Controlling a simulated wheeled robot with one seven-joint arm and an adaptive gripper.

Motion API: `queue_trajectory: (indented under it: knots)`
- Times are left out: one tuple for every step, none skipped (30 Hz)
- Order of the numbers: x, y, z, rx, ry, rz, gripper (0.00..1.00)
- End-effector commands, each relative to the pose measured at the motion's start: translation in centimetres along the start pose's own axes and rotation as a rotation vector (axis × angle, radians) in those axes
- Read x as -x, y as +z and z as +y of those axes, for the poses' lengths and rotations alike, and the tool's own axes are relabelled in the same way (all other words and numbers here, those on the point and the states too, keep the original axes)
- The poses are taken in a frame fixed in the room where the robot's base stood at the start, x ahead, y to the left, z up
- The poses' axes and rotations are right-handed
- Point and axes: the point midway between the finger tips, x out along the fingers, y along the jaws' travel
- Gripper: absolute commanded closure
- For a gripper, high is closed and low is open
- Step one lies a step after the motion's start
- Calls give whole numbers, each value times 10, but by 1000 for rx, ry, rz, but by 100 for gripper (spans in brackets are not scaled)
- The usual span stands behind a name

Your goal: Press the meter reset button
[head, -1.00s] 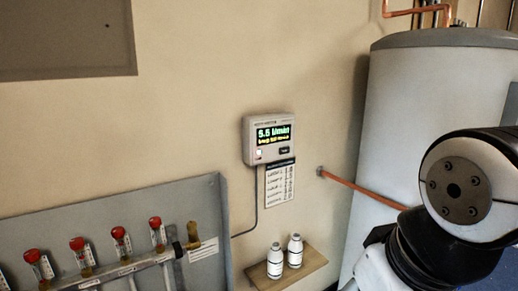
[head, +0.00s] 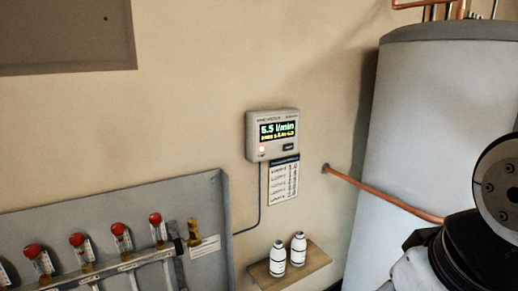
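The meter (head: 252,135) is a small light grey box on the beige wall, near the middle of the head view. Its screen (head: 277,131) reads 5.5 l/min in green, with a yellow line below too blurred to read. A small dark button (head: 288,147) sits under the screen at the right; its label is too small to read. A small pinkish light (head: 263,150) shows at the lower left of the meter's face. My gripper is out of view. Only links of my arm show at the right edge, apart from the meter.
A white label card (head: 283,181) hangs below the meter beside a grey cable. A wooden shelf (head: 316,262) holds two white bottles. A manifold with red caps (head: 120,229) is at lower left. A grey tank (head: 430,120) with a copper pipe (head: 385,195) stands at right.

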Motion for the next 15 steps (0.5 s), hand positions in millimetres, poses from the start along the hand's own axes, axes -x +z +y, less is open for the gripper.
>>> queue_trajectory:
  knots:
    - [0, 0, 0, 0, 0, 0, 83]
    - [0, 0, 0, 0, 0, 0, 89]
    - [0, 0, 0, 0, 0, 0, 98]
    - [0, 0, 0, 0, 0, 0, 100]
    - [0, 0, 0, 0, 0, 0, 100]
    - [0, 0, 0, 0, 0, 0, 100]
    - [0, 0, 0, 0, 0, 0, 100]
    - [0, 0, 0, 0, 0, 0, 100]
    - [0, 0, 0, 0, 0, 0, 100]
    - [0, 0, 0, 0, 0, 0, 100]
    - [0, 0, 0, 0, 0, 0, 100]
    - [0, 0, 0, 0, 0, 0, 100]
    - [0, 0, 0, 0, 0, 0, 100]
    - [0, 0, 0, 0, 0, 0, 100]
    - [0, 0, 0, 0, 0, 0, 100]
